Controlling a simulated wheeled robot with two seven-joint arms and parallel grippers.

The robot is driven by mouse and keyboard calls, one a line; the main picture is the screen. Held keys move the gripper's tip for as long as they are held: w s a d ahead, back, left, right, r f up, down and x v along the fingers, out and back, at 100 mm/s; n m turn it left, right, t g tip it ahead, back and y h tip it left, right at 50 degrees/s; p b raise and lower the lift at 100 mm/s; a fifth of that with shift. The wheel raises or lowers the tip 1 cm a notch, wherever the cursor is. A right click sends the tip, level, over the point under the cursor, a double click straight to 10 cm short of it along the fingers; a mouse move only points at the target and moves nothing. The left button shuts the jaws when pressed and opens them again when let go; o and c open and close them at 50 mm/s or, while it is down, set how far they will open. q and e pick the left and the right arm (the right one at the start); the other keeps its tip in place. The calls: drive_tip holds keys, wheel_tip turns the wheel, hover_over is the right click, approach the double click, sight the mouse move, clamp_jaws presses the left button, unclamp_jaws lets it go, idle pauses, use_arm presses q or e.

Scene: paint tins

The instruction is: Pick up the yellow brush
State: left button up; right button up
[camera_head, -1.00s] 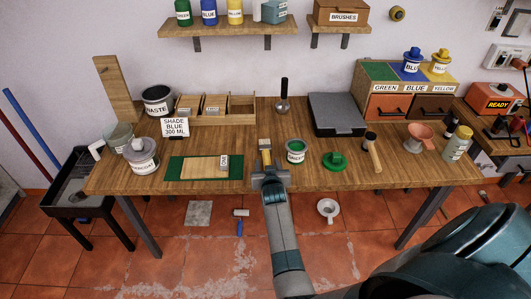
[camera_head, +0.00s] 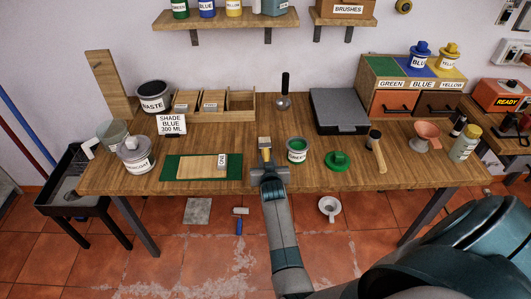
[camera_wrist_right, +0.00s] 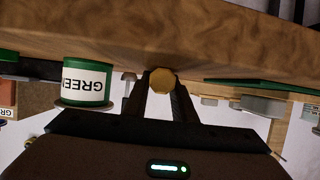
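The yellow brush (camera_head: 264,142) is near the front edge of the wooden workbench, left of the green paint tin. In the head view its pale end shows just beyond my right gripper (camera_head: 267,164). In the right wrist view its yellow end (camera_wrist_right: 162,81) sits between the two dark fingertips of the right gripper (camera_wrist_right: 162,88). The fingers flank it closely; whether they press on it I cannot tell. The rest of the brush is hidden there. My left gripper is not in view.
The open green tin (camera_head: 297,151) stands close right of the gripper, with its green lid (camera_head: 337,160) further right. A hammer-like tool (camera_head: 376,150) lies beyond. A board on a green mat (camera_head: 235,167) lies to the left.

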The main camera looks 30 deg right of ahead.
drive_tip(key=shift+c, duration=1.4)
drive_tip(key=shift+r+b, duration=0.3)
drive_tip(key=shift+r, duration=0.55)
wheel_tip(320, 180, up, 2)
drive_tip(key=shift+r+b, duration=0.2)
drive_tip(key=shift+b, duration=0.25)
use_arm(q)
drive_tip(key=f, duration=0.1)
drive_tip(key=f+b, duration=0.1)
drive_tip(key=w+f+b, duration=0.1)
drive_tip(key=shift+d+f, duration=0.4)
use_arm(e)
drive_tip(key=s+d+r, duration=0.7)
drive_tip(key=s, duration=0.2)
drive_tip(key=shift+d, duration=0.15)
